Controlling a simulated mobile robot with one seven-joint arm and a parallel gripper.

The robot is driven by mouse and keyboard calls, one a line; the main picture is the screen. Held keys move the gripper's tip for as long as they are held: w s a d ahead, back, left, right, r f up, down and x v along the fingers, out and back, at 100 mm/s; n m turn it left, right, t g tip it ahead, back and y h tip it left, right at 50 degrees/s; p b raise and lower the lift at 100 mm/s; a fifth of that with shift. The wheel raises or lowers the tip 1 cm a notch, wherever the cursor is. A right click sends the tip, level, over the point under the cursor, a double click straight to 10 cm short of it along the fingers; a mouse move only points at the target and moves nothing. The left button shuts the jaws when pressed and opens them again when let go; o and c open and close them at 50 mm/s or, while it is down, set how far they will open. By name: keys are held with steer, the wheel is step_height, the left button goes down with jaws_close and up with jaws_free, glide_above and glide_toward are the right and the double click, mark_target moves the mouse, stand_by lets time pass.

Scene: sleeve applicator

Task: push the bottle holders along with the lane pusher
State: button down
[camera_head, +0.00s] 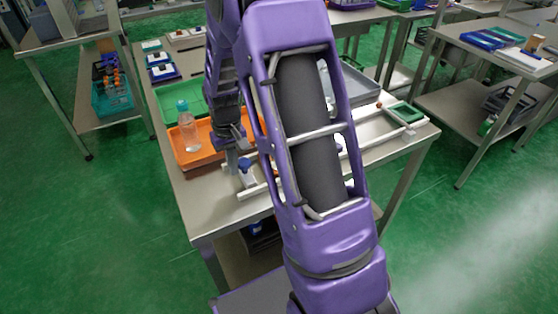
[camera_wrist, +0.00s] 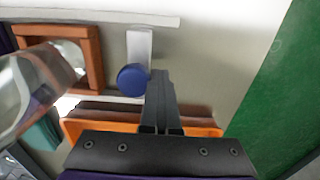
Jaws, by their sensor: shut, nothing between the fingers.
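The lane pusher is a pale block (camera_wrist: 139,48) with a round blue knob (camera_wrist: 132,80); the knob also shows in the head view (camera_head: 245,165). My gripper (camera_wrist: 160,78) is shut and empty, its fingers just right of the knob in the wrist view. I cannot tell whether they touch it. A brown square bottle holder (camera_wrist: 92,45) is left of the pusher, with a gap between them. A clear bottle (camera_wrist: 35,88) overlaps the holder and seems to stand in it. My purple arm hides much of the lane in the head view.
A pale lane rail (camera_wrist: 90,15) runs past the pusher. An orange tray (camera_head: 182,158) with a teal-capped bottle (camera_head: 188,128) and a green tray (camera_head: 170,103) sit left of the lane. A green holder (camera_head: 408,112) is at the table's far right. The table edge is close to my gripper.

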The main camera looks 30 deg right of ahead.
steer(key=shift+d+p, duration=1)
steer(key=shift+d, duration=16.1)
steer(key=shift+a+r+p, duration=0.25)
steer(key=shift+r+p, duration=0.3)
steer(key=shift+r, duration=0.4)
steer(key=shift+a+r+p, duration=0.3)
steer(key=shift+r+p, duration=0.3)
steer(key=shift+r, duration=0.35)
steer(key=shift+a+r+p, duration=0.25)
steer(key=shift+r+p, duration=0.3)
steer(key=shift+r, duration=0.4)
steer(key=shift+a+r, duration=0.2)
steer(key=shift+r, duration=0.4)
steer(key=shift+a+r, duration=0.15)
steer(key=shift+r, duration=0.4)
